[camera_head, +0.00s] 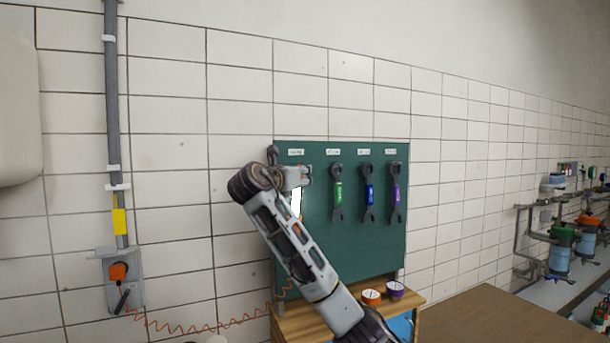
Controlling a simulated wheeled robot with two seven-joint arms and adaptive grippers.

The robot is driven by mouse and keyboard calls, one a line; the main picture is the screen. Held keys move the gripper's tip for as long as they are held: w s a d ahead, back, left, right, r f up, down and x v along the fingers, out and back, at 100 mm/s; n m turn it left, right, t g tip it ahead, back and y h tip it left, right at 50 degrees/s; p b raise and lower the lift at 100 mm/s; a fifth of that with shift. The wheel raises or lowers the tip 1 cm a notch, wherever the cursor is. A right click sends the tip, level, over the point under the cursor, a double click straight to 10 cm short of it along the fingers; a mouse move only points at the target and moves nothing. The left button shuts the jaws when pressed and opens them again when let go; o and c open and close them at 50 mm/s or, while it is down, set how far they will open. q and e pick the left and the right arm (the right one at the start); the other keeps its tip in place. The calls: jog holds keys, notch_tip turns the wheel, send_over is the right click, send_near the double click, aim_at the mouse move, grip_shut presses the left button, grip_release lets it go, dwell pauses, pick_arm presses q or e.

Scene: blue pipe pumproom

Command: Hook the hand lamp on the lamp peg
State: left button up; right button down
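My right arm reaches up and left from the bottom edge, and its gripper (301,176) is at the upper left of the green tool board (336,258). A bright white strip, seemingly the lit part of the hand lamp (296,202), shows upright just below the gripper, in front of the board. My arm hides the rest of the lamp. The lamp peg cannot be made out, nor whether the lamp touches it. The fingers are too small and covered to show their grip. My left gripper is not in view.
Green, blue and purple wrenches (338,193) hang on the board to the right. An orange coiled cord (200,328) runs from the wall socket (118,272) towards the board. Orange and purple round pieces (371,297) sit on a wooden cabinet top below. Pipes and pumps stand at far right.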

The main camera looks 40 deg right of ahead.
jog(key=shift+w+a+f, duration=0.2)
jog(key=shift+a+f, duration=0.05)
jog(key=c, duration=1)
grip_release()
jog(key=shift+a+r, duration=0.1)
jog(key=shift+a, duration=0.05)
jog(key=o, duration=0.4)
jog(key=shift+s+r, duration=0.1)
jog(key=shift+s, duration=0.05)
jog(key=shift+a, duration=0.5)
jog(key=v, duration=1.1)
jog(key=shift+s+d+r, duration=0.1)
jog(key=shift+s, duration=0.2)
jog(key=shift+d, duration=0.15)
